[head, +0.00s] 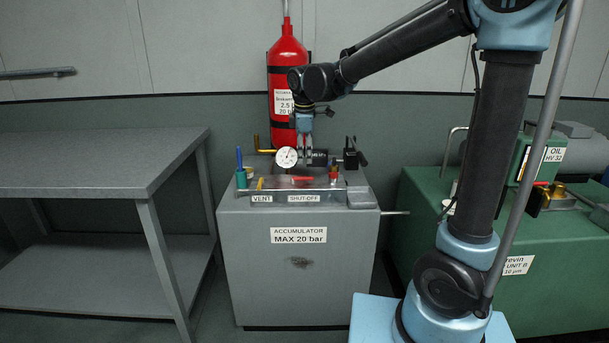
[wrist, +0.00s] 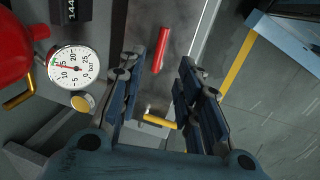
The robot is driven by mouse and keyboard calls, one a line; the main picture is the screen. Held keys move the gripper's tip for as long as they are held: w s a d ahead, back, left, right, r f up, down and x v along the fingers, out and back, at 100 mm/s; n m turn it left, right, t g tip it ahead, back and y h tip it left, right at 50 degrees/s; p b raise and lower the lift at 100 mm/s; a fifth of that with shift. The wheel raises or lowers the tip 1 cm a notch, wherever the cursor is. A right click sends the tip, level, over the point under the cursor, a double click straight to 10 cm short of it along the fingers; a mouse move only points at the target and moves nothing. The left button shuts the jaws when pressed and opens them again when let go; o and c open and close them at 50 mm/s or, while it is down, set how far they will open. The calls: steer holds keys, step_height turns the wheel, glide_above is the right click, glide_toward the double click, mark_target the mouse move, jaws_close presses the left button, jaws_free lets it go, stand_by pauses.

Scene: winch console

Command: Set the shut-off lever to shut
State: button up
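The shut-off lever, with a red handle (head: 302,180), lies roughly level along the cabinet top, behind the SHUT-OFF label (head: 304,198). In the wrist view the red handle (wrist: 158,48) shows beyond the fingertips, in line with the gap between them. My gripper (head: 304,150) points down over the cabinet top, beside the round gauge, and appears above the lever. In the wrist view my gripper (wrist: 158,68) is open, with nothing between its fingers. A yellow handle (wrist: 160,120) shows lower in that gap; the lever's pivot is not clear.
The pressure gauge (head: 287,158) stands close to my gripper. A yellow vent lever (head: 259,184) is left of the red one. Black fittings (head: 351,154) stand to the right, a red cylinder (head: 288,75) behind. A grey bench (head: 95,160) is at left, with bare top.

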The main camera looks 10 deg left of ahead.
mark_target(305, 178)
steer(key=f, duration=0.2)
steer(key=w+f, duration=0.1)
steer(key=f, duration=0.5)
steer(key=shift+w+a+f, duration=0.2)
steer(key=shift+w+f, duration=0.05)
steer(key=shift+w, duration=0.05)
steer(key=shift+c, duration=0.6)
steer(key=shift+a, duration=0.1)
jaws_close()
